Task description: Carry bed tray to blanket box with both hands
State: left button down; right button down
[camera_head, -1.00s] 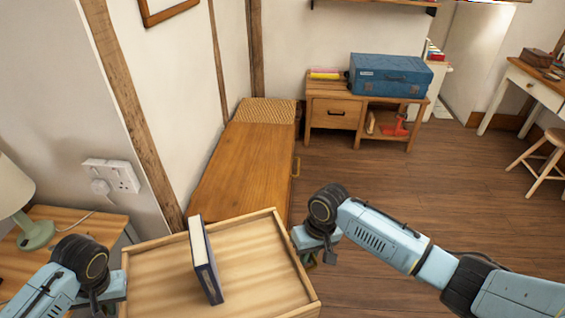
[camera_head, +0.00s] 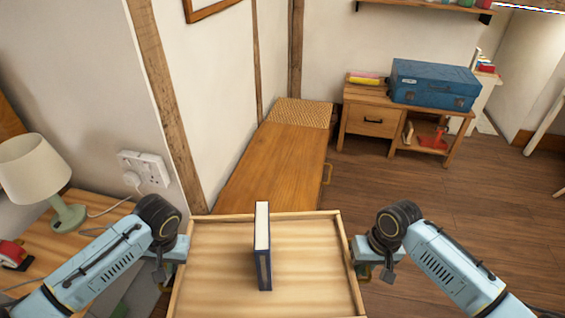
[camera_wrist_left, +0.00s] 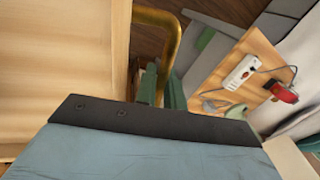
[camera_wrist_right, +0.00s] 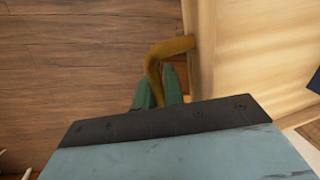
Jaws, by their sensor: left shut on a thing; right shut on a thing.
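The wooden bed tray (camera_head: 215,265) is held level between my two grippers at the bottom of the head view. A dark blue book (camera_head: 263,255) stands upright on it. My left gripper (camera_head: 165,272) is at the tray's left side, shut on a brass handle (camera_wrist_left: 165,30) seen in the left wrist view. My right gripper (camera_head: 367,268) is at the right side, shut on the other brass handle (camera_wrist_right: 165,50) seen in the right wrist view. The long wooden blanket box (camera_head: 275,165), with a woven section at its far end, stands ahead along the wall, its near end hidden behind the tray.
A bedside table (camera_head: 90,240) with a lamp (camera_head: 40,175) is close on the left, below a wall socket (camera_head: 145,170). A low cabinet (camera_head: 370,122) carrying a blue case (camera_head: 432,84) stands at the back right. Wooden floor (camera_head: 450,190) is clear on the right.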

aim_at(272, 211)
jog(key=i, duration=1.35)
